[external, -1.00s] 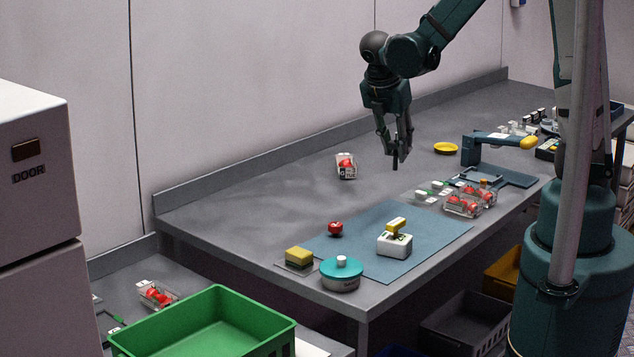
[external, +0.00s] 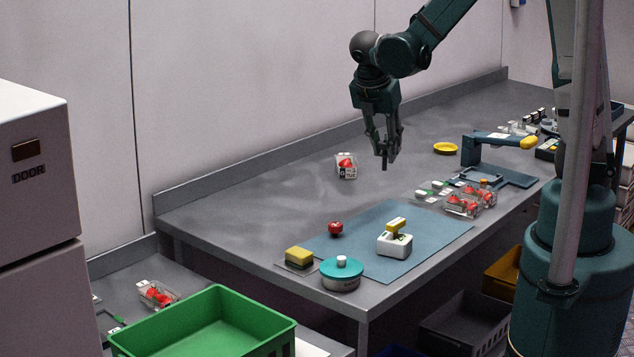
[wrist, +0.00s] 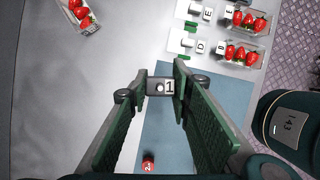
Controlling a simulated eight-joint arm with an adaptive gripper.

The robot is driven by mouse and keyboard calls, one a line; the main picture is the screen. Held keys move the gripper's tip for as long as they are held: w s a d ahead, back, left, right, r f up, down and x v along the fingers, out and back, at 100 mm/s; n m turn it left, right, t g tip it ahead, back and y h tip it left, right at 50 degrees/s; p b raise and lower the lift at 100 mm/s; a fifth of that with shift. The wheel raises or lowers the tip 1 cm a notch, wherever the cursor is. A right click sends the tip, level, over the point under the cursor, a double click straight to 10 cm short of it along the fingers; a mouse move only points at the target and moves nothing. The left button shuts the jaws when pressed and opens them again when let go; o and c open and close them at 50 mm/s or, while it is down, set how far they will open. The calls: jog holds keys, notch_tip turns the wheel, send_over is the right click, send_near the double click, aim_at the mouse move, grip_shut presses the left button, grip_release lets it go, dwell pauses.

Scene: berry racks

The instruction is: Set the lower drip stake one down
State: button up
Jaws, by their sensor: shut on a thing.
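My gripper (external: 386,150) is shut on a small dark piece, raised above the grey bench left of the blue mat's far end. In the wrist view the dark piece (wrist: 154,87) has a white dot and a "1" label between the green-padded fingers. In the external view its dark end (external: 384,164) shows below the fingertips, with clear air under it. I cannot tell for certain which thing is the lower drip stake. Green-and-white tagged pieces (external: 424,193) lie beside clear berry boxes (external: 463,206); in the wrist view the white pieces (wrist: 190,43) carry letters.
The blue mat (external: 345,250) bears a white block with a yellow top (external: 395,242) and a red round item (external: 336,228). A lone berry box (external: 346,168) stands near the wall. A yellow dish (external: 446,148) and a dark stand (external: 490,168) are behind.

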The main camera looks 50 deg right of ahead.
jog(key=w+a+n, duration=0.2)
jog(key=w+a, duration=0.4)
jog(key=a, duration=0.5)
jog(key=shift+w+a+t, duration=0.15)
jog(key=shift+a+t, duration=0.25)
jog(key=shift+f, duration=0.1)
jog(key=shift+f, duration=2.9)
jog(key=shift+f, duration=2.05)
jog(key=shift+f, duration=0.2)
jog(key=o, duration=0.7)
